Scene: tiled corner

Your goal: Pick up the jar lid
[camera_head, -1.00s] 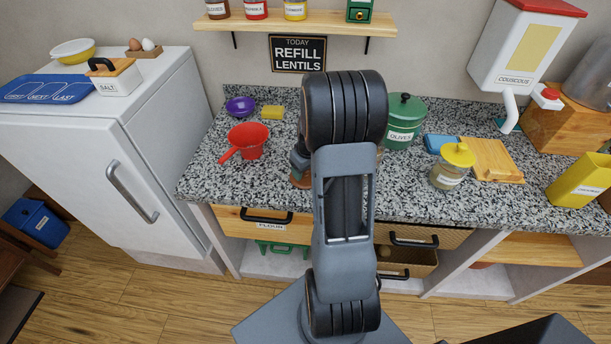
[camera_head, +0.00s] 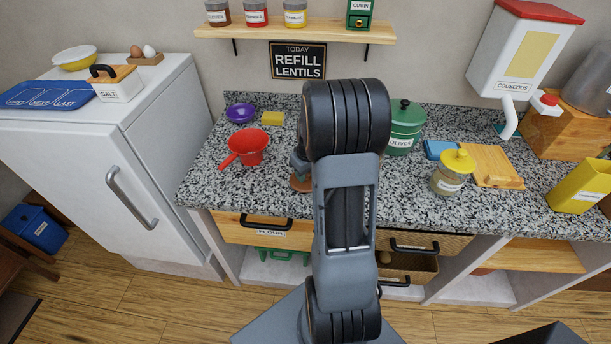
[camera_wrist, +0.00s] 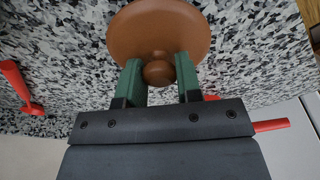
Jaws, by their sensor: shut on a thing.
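The jar lid is a round brown disc with a knob. In the wrist view the lid (camera_wrist: 160,28) is at the top centre, over the speckled counter. My gripper (camera_wrist: 158,72) has its two green fingers on either side of the knob, shut on it. In the head view only a small brown part of the lid (camera_head: 300,184) shows left of my arm, which hides the rest. I cannot tell whether the lid touches the counter.
A green olives jar (camera_head: 404,125), a yellow-lidded jar (camera_head: 450,175) and a wooden board (camera_head: 493,167) stand right. A couscous dispenser (camera_head: 522,55) hangs at far right.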

